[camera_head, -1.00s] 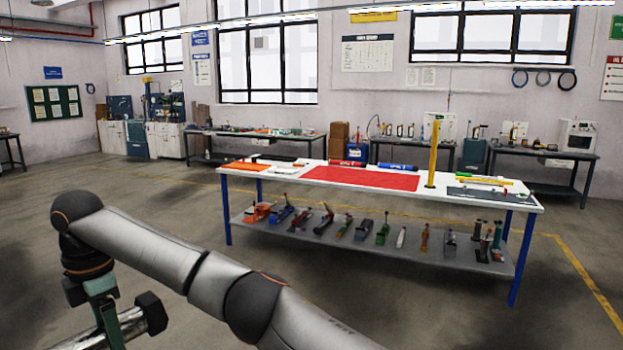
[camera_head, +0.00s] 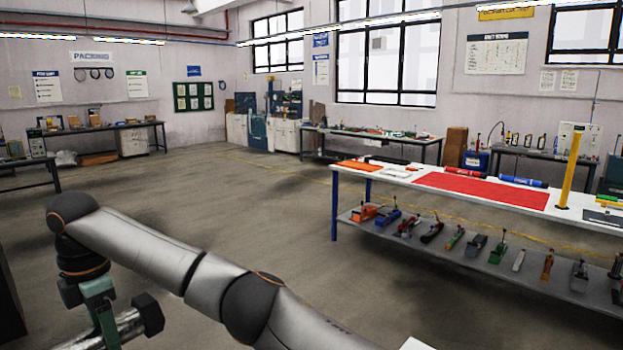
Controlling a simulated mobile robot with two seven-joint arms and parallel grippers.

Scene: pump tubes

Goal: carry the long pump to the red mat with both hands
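The red mat (camera_head: 482,190) lies flat on the white top of the blue-legged table at the right, well away from me. A silver tube with a dark end cap (camera_head: 149,314), which looks like the long pump, shows at the lower left and runs out of the bottom of the picture. My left gripper (camera_head: 104,318), with greenish fingers, comes down across the tube and appears shut on it. The rest of the pump is hidden or out of view. My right gripper is not in view.
The white table (camera_head: 390,174) also bears a yellow post (camera_head: 569,172), red and blue tubes and an orange mat. Its lower shelf (camera_head: 465,255) holds several tools. Open floor (camera_head: 230,190) lies ahead and left. Dark benches (camera_head: 110,128) stand along the back walls.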

